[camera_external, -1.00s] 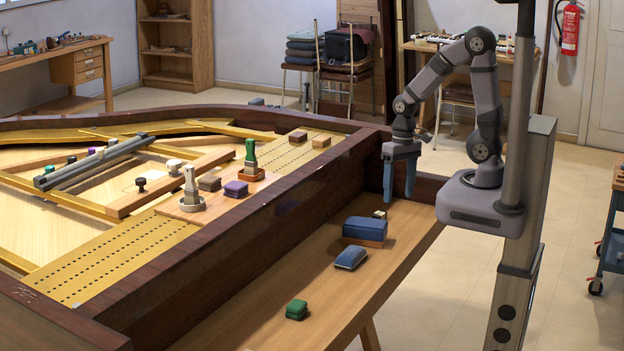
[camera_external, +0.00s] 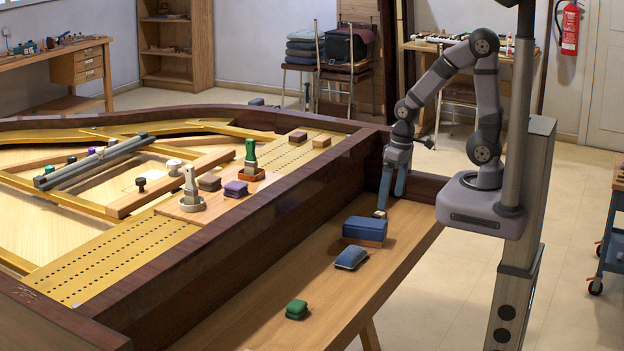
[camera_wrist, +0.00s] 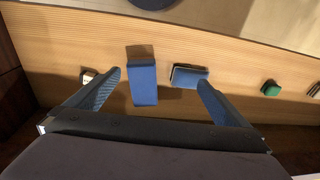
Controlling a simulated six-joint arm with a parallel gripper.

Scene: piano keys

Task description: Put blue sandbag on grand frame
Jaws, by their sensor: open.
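Two blue things lie on the wooden ledge in front of the piano: a larger blue block with a brown base (camera_external: 365,230) and a smaller, low blue pad (camera_external: 351,257). I cannot tell for sure which is the blue sandbag. In the wrist view the larger block (camera_wrist: 142,76) shows between my fingers and the smaller pad (camera_wrist: 189,76) near the right fingertip. My gripper (camera_external: 392,192) is open and empty, above the ledge's far end, behind the larger block. The gold grand frame (camera_external: 130,255) lies inside the piano, beyond the dark rim.
A small pale block (camera_external: 380,214) is beside my fingertips, and a green pad (camera_external: 296,309) lies nearer the camera. The dark piano rim (camera_external: 270,225) stands between ledge and frame. Brushes, a purple pad (camera_external: 236,188) and brown blocks sit on the frame's wooden board.

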